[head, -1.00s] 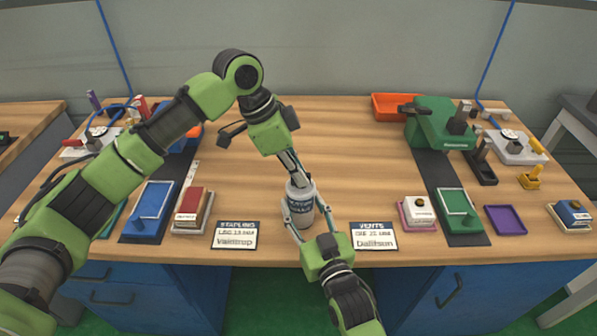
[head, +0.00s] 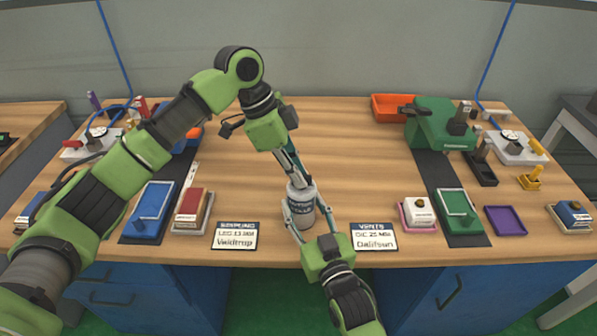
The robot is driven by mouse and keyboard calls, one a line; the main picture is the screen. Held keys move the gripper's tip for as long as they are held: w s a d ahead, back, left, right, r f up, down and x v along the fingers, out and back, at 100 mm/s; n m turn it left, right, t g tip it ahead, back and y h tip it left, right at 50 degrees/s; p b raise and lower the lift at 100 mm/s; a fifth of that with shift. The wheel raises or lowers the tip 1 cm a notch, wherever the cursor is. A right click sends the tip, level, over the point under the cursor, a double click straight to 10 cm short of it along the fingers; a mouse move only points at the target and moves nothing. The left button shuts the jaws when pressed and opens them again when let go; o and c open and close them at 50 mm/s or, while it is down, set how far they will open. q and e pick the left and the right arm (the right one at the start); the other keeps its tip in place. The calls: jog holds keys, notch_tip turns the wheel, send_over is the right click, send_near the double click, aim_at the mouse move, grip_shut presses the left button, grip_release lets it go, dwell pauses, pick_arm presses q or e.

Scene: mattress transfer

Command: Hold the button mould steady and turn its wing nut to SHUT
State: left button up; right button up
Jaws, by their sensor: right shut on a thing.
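The button mould (head: 300,194) is a grey-white cylinder with a dark label band. It stands upright near the front middle of the table. My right gripper (head: 301,217) comes from the front edge and is shut on its lower body, one finger on each side. My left gripper (head: 297,176) points down from above, with its fingertips at the top of the mould. The wing nut is hidden by those fingers, so its position cannot be read. Whether the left fingers are closed on it is too small to tell.
Two name cards, a left card (head: 235,236) and a right card (head: 374,237), lie either side of the mould. A blue tray (head: 152,208) and a red block (head: 191,203) are left. A green tray (head: 458,208) and green machine (head: 437,121) are right. The table behind the mould is clear.

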pick_arm(q)
jog(key=shift+o, duration=0.5)
pick_arm(e)
jog(key=shift+r, duration=0.15)
pick_arm(q)
jog(key=shift+r, duration=0.15)
jog(key=v, duration=1.1)
jog(key=shift+a+r, duration=0.2)
jog(key=shift+r, duration=0.1)
pick_arm(e)
jog(key=shift+a, duration=0.1)
jog(key=o, duration=1.8)
jog(key=shift+c, duration=0.2)
jog(key=shift+s, duration=0.1)
